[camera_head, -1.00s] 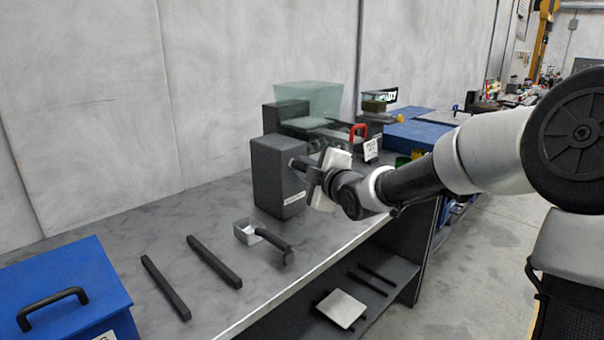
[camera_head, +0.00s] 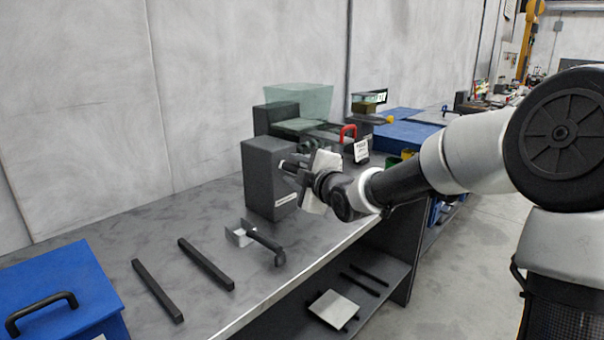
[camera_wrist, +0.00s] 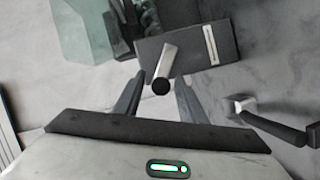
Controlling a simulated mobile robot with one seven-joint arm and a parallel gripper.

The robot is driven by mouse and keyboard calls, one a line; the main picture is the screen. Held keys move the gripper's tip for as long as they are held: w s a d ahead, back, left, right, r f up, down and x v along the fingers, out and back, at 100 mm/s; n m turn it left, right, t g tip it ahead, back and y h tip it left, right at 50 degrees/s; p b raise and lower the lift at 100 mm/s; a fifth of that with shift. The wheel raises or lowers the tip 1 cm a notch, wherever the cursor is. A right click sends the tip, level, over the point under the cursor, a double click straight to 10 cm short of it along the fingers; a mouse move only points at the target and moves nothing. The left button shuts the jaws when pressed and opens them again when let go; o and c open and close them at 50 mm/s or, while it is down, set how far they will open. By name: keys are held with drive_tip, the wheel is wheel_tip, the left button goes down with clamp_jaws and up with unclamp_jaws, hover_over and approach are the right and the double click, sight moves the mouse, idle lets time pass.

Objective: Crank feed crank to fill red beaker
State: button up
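A dark grey box (camera_head: 264,185) with a pale label stands on the bench; its face also shows in the wrist view (camera_wrist: 190,48). A pale cylindrical crank handle (camera_wrist: 166,64) with a dark round end sticks out from the box. My gripper (camera_head: 292,170) is at the front of the box. In the wrist view, my gripper (camera_wrist: 160,82) has its fingers apart, one on each side of the handle, with small gaps visible. A red loop-shaped part (camera_head: 349,130) shows behind the box; I cannot tell whether it belongs to the red beaker.
A translucent green hopper (camera_head: 300,100) stands behind the box. A blue box (camera_head: 55,290) stands at left. A wall runs behind the bench.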

drive_tip(key=shift+s+d+r, duration=0.2)
drive_tip(key=shift+s+d, duration=0.05)
drive_tip(key=shift+s, duration=0.1)
drive_tip(key=p+v, duration=0.5)
drive_tip(key=v, duration=1.1)
drive_tip(key=shift+s+f, duration=0.2)
drive_tip(key=shift+d+p, duration=0.1)
drive_tip(key=shift+p, duration=0.2)
